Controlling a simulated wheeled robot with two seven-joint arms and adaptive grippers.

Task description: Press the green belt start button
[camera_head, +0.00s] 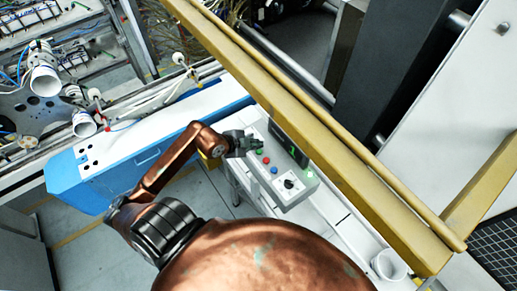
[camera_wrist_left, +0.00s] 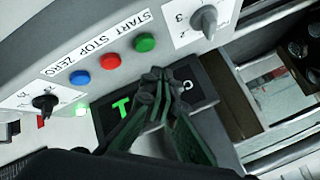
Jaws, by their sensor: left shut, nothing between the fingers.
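The green start button (camera_head: 258,152) is on a pale control box, at the end of a row with a red button (camera_head: 266,160) and a blue button (camera_head: 274,171). My left gripper (camera_head: 256,144) is shut and empty beside the green button. In the wrist view its fingertips (camera_wrist_left: 158,75) appear just below the button, over the dark display; a gap shows in the picture, but depth is unclear. My right gripper is not in view.
A black knob (camera_head: 289,184) sits at the box's near end; another knob (camera_wrist_left: 205,20) is near the green button. The display (camera_wrist_left: 115,108) shows a green character. A yellow rail (camera_head: 330,135) runs along the right of the box. A blue-sided machine (camera_head: 135,160) stands left.

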